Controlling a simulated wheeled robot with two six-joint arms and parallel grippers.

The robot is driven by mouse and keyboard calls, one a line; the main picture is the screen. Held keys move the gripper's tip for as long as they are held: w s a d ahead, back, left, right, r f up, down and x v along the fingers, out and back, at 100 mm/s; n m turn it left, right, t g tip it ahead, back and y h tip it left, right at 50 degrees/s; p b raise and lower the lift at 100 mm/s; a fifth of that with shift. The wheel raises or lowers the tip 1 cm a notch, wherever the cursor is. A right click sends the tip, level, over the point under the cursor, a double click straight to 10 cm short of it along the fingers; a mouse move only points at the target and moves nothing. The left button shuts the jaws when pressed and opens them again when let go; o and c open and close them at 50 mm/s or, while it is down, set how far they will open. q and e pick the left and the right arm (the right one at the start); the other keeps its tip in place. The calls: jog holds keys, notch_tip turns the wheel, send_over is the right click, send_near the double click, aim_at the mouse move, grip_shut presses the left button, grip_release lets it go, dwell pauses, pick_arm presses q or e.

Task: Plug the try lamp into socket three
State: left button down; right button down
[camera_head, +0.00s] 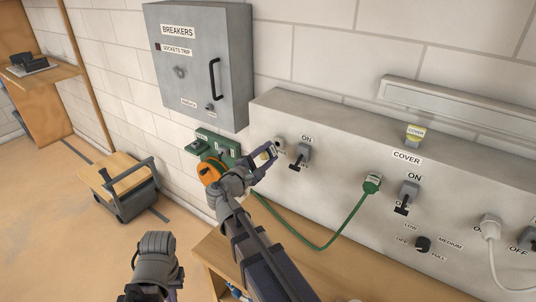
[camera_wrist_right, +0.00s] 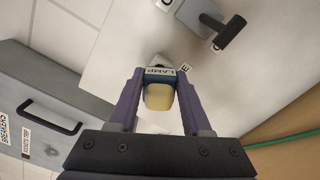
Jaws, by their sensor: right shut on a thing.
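My right gripper (camera_head: 268,157) is shut on the try lamp (camera_wrist_right: 159,95), a small pale yellow block with a "LAMP" label, seen between the purple fingers (camera_wrist_right: 158,103) in the wrist view. In the head view the lamp (camera_head: 264,155) is mostly hidden by the fingers. It is held close to the front of the grey socket panel (camera_head: 330,135), at its left end, just left of a black-handled switch (camera_head: 303,155). A dark and pale fitting lies behind the lamp; I cannot tell whether the lamp touches it. My left gripper (camera_head: 150,292) is low at the bottom edge, its fingers unclear.
A green plug (camera_head: 372,183) with a hanging green cable sits in the panel's middle. A white plug (camera_head: 490,226) is at right, a dial (camera_head: 422,243) below. A breaker box (camera_head: 205,65) hangs at left.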

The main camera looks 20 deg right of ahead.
aim_at(265, 156)
jog(key=shift+x, duration=1.4)
jog(key=shift+c, duration=1.4)
grip_release()
jog(key=shift+v, duration=3.85)
jog(key=s+a+f+m+g+y+p, duration=0.1)
jog(key=s+a+f+m+g+y, duration=0.1)
jog(key=s+a+f+m+y, duration=0.3)
jog(key=s+a+f+g+y+p, duration=0.1)
jog(key=s+a+f+g+y, duration=0.15)
jog(key=f, duration=0.55)
jog(key=s+a+f+m+g+y+p, duration=0.1)
jog(key=s+a+f+m+g+y, duration=0.2)
jog(key=s+a+y, duration=0.4)
jog(key=s+a+f+g, duration=0.1)
jog(key=s+a+f, duration=0.1)
jog(key=s+a, duration=0.2)
jog(key=shift+a+f+g, duration=0.25)
jog(key=shift+a+g, duration=0.1)
jog(key=shift+a, duration=1.15)
